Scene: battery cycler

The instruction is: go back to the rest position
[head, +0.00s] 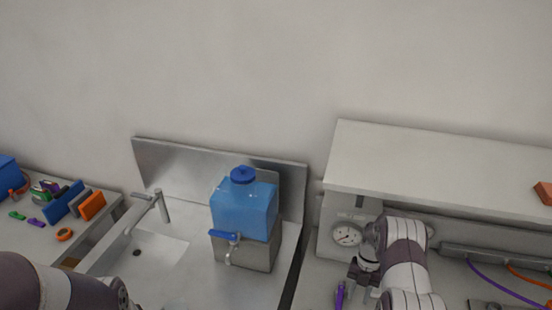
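My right arm comes up from the bottom right of the head view. Its dark gripper (362,282) points down in front of the unit with the round dial, just right of a purple item (340,295). The fingers are small and partly hidden by the arm, so I cannot tell whether they are open or hold anything. My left arm shows only as a link in the bottom left corner; its gripper is outside the picture.
A blue water container (245,210) with a tap stands right of the sink (158,255) and faucet (162,207). A white shelf (430,165) overhangs the dial gauge (347,235). Purple and orange cables lie at right. Coloured clips and an orange tape roll (64,235) lie at left.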

